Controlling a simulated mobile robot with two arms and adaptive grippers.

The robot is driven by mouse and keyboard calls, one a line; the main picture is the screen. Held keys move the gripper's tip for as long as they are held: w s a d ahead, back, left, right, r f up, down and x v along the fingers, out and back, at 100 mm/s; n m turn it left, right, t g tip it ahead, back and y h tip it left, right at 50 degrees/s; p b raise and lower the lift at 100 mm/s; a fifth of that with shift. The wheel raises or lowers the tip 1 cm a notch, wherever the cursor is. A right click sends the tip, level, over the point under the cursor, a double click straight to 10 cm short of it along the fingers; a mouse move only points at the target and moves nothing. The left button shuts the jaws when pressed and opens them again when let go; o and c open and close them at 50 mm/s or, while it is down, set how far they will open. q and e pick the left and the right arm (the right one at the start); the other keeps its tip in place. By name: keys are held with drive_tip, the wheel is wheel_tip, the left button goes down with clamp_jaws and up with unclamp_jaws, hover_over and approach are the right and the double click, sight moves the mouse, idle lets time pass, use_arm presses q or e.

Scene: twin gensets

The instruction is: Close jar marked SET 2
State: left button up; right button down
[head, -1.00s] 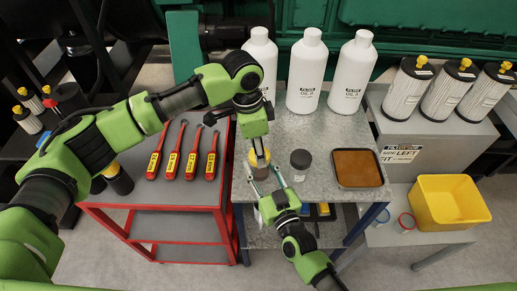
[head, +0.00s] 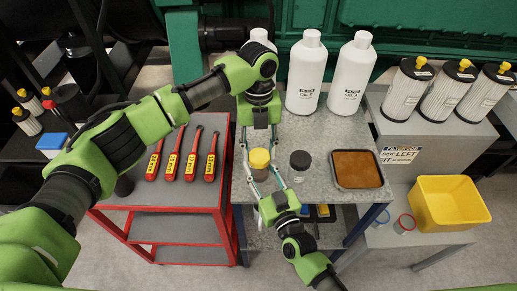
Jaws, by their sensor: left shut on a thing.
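A small jar with a yellow lid (head: 259,158) stands on the grey metal bench top, near its left edge. My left gripper (head: 259,147) comes down from above, with its fingers at either side of the yellow lid. My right gripper (head: 262,174) reaches in from the front, its fingers around the jar's body, which is mostly hidden under the lid. A second small jar with a dark top (head: 300,161) stands just to the right, apart from both grippers. I cannot read a SET 2 mark on either jar.
White oil bottles (head: 306,75) stand behind the jars. A tray of brown content (head: 357,169) lies to the right. A red-framed cart (head: 160,222) with several red-handled tools is at left. A yellow bin (head: 448,204) sits lower right.

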use_arm(q)
drive_tip(key=m, duration=0.5)
drive_tip(key=shift+d+m+y, duration=0.1)
drive_tip(key=shift+m+y, duration=0.2)
drive_tip(key=shift+m, duration=0.1)
drive_tip(key=o, duration=0.7)
drive_tip(key=shift+r, duration=0.1)
drive_tip(key=shift+r, duration=2.15)
drive_tip(key=shift+c, duration=0.5)
